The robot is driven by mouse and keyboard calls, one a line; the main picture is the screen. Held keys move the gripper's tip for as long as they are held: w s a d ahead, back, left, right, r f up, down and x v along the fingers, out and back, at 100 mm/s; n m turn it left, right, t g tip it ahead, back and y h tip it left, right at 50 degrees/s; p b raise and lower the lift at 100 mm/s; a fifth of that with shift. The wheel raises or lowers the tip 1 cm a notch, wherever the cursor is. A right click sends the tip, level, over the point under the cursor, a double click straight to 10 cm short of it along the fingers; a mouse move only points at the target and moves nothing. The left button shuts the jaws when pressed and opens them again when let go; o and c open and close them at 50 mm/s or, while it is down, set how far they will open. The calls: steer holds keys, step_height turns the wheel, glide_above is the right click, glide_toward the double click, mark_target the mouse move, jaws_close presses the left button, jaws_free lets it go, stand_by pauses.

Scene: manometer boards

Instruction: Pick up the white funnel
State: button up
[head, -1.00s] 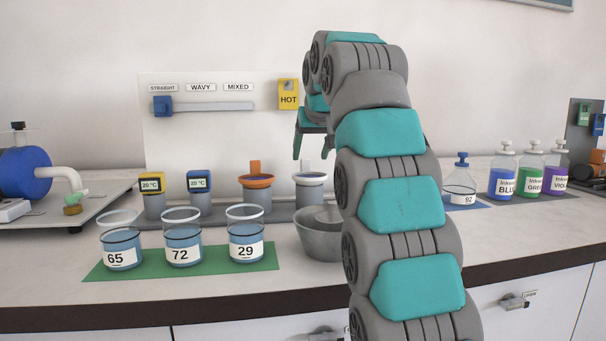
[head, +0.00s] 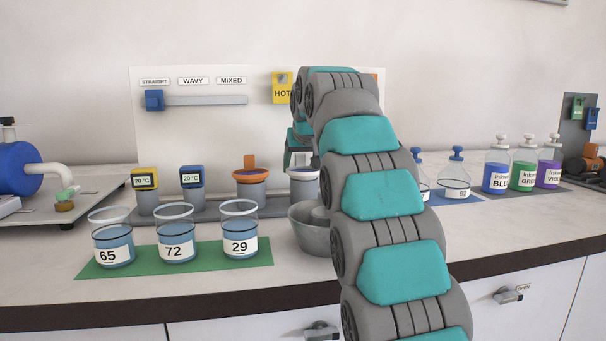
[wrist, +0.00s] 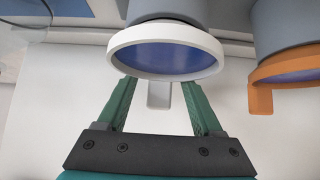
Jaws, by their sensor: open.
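The white funnel (head: 304,173) sits on a grey cylinder in the head view, left of my arm and partly hidden by it. In the wrist view, the white funnel (wrist: 165,50) shows a thick white rim, a dark blue inside and a white tab. My gripper (wrist: 158,88) is open, with one green finger on each side of the tab. Nothing is clamped between them; contact cannot be told. In the head view my gripper (head: 299,152) is right at the funnel, its fingers partly hidden.
An orange funnel (head: 250,174) stands close to the left on its own cylinder. A grey bowl (head: 311,236) is in front. Three numbered beakers stand on a green mat (head: 130,267). A white board (head: 215,130) stands behind. Ink bottles are at the right.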

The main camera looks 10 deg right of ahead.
jaws_close()
stand_by(0.4)
